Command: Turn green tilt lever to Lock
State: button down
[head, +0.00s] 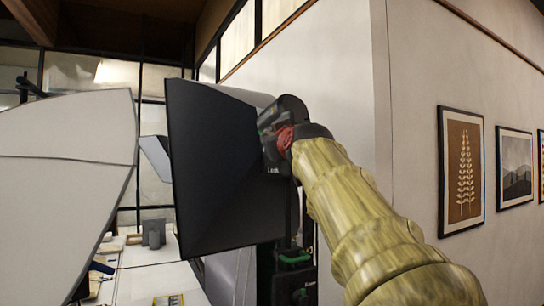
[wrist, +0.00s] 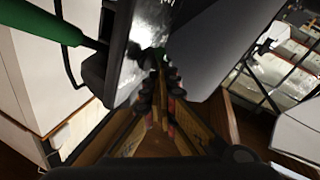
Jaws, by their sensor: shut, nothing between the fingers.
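A green lever handle (wrist: 45,22) shows at the upper left of the wrist view. Its dark end meets a black housing (wrist: 98,70). My gripper (wrist: 159,62) is shut and empty, to the right of the lever and apart from it. Its tips are beside a bright silvery surface (wrist: 148,35). In the head view, a black-sided softbox (head: 213,165) stands in the middle, with a dark head and a red part (head: 285,138) at its right edge, where my arm ends. My fingers and the green handle cannot be made out there. The lever's marking is not readable.
A large pale panel (head: 65,150) fills the left of the head view. A white table (head: 160,282) with small items is below. A dark stand with green parts (head: 294,259) is under the softbox. A white wall (head: 420,70) with framed pictures is at right.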

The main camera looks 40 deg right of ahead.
jog(key=f+b, duration=0.1)
jog(key=b, duration=0.1)
jog(key=w+f+b, duration=0.1)
jog(key=b, duration=0.1)
jog(key=f+b, duration=0.1)
jog(key=b, duration=0.1)
jog(key=shift+w+d+f+m+t+h+b, duration=0.1)
jog(key=shift+w+f+m+t+h+b, duration=0.1)
jog(key=shift+w+m+t+h+b, duration=0.15)
jog(key=shift+s, duration=0.15)
jog(key=w+a+f+v, duration=0.1)
jog(key=v, duration=1.2)
jog(key=shift+f+b, duration=0.25)
jog(key=shift+b, duration=0.1)
